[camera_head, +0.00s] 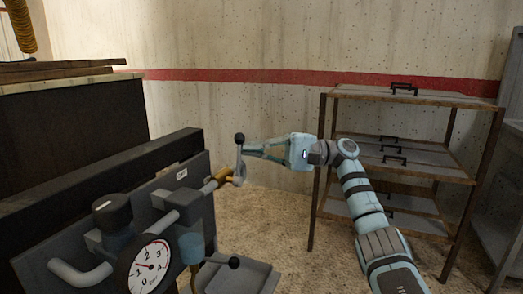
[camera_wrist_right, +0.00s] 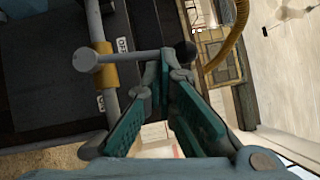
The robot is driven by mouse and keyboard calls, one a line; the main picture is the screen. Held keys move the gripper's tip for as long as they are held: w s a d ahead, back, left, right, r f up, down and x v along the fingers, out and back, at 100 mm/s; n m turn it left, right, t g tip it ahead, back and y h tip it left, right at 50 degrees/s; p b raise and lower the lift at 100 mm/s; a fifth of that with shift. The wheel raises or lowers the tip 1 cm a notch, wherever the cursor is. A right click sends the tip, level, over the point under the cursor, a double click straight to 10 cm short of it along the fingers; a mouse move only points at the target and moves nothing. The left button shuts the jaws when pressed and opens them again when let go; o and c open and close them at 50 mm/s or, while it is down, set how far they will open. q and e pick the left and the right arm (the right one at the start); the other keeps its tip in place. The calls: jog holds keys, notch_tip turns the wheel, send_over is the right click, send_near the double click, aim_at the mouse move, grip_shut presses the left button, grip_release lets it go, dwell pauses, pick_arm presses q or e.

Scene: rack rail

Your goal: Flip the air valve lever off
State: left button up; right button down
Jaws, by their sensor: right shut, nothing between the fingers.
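The air valve has a brass-coloured body (camera_head: 221,175) on a pipe at the panel's right end. Its grey lever (camera_head: 238,160) stands upright with a black knob (camera_head: 239,138) on top. In the wrist view the lever (camera_wrist_right: 134,57) runs across from its round pivot to the knob (camera_wrist_right: 186,52). My right gripper (camera_head: 245,149) is shut and empty, its fingertips at the lever just below the knob. In the wrist view its fingertips (camera_wrist_right: 167,68) overlap the lever near the knob; I cannot tell whether they touch. My left gripper is out of view.
A white label (camera_head: 181,174) is on the panel; it reads OFF in the wrist view (camera_wrist_right: 122,45). A gauge (camera_head: 150,266) and a second black-knobbed lever (camera_head: 234,262) sit lower on the rig. A metal shelf (camera_head: 420,97) stands right; carpet between is clear.

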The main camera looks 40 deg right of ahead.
jog(key=v, duration=1.2)
